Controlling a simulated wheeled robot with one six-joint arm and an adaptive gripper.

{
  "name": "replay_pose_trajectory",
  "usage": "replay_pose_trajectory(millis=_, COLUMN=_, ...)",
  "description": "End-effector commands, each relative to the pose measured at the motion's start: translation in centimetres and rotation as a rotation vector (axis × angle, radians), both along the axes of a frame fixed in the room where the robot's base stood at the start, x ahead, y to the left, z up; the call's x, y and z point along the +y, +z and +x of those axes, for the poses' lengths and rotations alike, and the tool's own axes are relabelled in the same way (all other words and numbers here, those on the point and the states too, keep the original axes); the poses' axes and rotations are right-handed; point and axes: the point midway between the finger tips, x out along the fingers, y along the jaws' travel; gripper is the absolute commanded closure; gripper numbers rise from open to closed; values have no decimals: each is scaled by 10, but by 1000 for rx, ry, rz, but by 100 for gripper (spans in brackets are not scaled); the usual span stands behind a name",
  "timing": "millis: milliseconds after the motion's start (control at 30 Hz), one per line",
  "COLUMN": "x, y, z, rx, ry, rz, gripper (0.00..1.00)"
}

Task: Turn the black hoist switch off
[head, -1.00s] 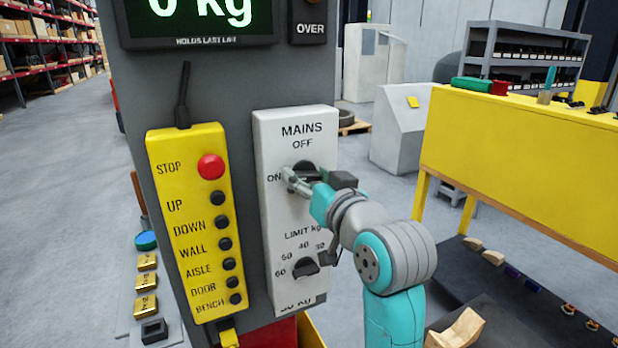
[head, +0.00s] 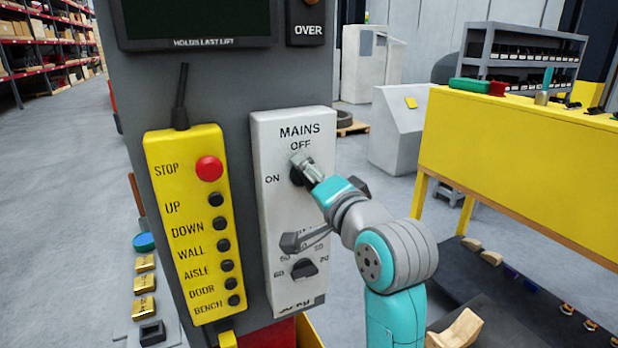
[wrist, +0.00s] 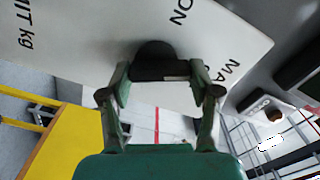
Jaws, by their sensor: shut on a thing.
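The black hoist switch (head: 297,174) sits on the white MAINS panel (head: 262,218), between the ON label at its left and the OFF label above it. My gripper (head: 304,168) is shut on the switch knob, and its fingers point up toward OFF. In the wrist view, my gripper's two fingers (wrist: 158,90) stand on either side of the black switch (wrist: 154,62). The fingers hide part of the knob in the head view. The display (head: 195,22) above is dark.
A yellow pendant (head: 190,250) with a red STOP button (head: 209,168) hangs left of the panel. A black LIMIT knob (head: 304,268) sits below the switch. A yellow bench (head: 520,165) stands at the right.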

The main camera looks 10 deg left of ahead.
Motion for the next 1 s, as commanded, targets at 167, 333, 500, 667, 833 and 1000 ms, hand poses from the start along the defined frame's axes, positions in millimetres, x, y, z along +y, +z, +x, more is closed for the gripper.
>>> replay_pose_trajectory(millis=167, x=-1, y=-1, z=1, rx=83, ry=0, rz=119, gripper=72)
replay_pose_trajectory(millis=333, x=-1, y=-1, z=1, rx=145, ry=0, rz=211, gripper=72)
replay_pose_trajectory(millis=500, x=-1, y=-2, z=1, rx=189, ry=0, rz=276, gripper=72)
replay_pose_trajectory(millis=667, x=-2, y=-2, z=1, rx=212, ry=0, rz=309, gripper=72)
replay_pose_trajectory(millis=833, x=-2, y=-2, z=1, rx=222, ry=0, rz=325, gripper=72)
replay_pose_trajectory(millis=1000, x=-2, y=-2, z=1, rx=223, ry=-1, rz=326, gripper=72)
